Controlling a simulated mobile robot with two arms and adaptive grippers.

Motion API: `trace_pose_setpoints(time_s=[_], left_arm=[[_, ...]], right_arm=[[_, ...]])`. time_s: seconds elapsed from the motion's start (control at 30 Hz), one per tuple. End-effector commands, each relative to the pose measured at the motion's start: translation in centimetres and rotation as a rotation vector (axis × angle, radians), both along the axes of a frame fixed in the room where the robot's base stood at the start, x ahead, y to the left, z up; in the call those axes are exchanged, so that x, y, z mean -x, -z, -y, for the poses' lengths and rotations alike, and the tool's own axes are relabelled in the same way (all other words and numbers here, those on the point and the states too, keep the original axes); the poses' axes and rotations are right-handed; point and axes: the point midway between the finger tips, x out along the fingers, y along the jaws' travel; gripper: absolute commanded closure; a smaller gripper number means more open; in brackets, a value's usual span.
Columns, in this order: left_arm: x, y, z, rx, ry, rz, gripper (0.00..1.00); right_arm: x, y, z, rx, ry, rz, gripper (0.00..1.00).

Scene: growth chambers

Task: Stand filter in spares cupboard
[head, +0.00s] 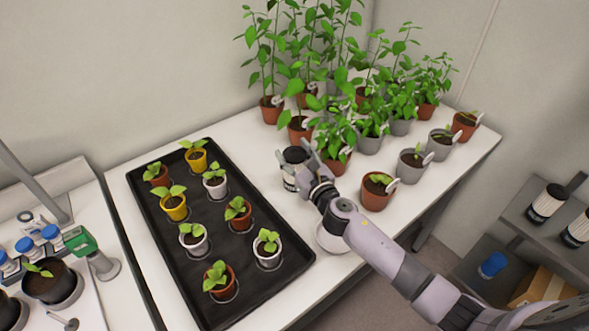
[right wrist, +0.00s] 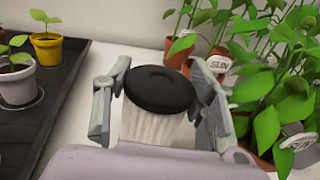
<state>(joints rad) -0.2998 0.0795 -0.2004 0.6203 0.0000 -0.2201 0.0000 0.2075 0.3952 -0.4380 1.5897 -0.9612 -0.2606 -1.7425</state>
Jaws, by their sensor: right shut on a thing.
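The filter (head: 293,156) is a white cylinder with a black cap, upright at the table between the seedling tray and the potted plants. My right gripper (head: 305,168) is shut on it from the near side. In the right wrist view the black cap and pale pleated body of the filter (right wrist: 160,90) show between the two fingers. Whether its base touches the table is hidden. The spares cupboard (head: 520,222) is at the right, with two similar black-capped filters (head: 546,203) on its upper shelf. My left gripper is not in view.
A black tray (head: 205,240) with several small seedlings lies left of the filter. Potted plants (head: 377,190) crowd the right and back of the white table (head: 290,300). The cupboard's lower shelf holds a blue-capped item (head: 493,264) and a cardboard box (head: 540,288).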

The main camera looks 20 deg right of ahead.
Motion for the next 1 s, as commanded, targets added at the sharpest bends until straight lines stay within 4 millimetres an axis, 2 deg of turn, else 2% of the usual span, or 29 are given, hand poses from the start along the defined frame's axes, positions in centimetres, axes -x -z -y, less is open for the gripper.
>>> trace_pose_setpoints(time_s=[0.07,0.6,0.87,1.0], left_arm=[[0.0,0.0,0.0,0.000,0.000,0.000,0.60],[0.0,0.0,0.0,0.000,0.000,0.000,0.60],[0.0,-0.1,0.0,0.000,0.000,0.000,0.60],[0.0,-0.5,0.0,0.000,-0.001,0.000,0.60]], right_arm=[[0.0,0.0,0.0,0.000,0.000,0.000,0.62],[0.0,0.0,0.0,0.000,0.000,0.000,0.98],[0.0,-0.2,0.0,0.001,0.000,0.002,1.00],[-0.1,-1.0,0.0,0.002,-0.001,0.004,1.00]])
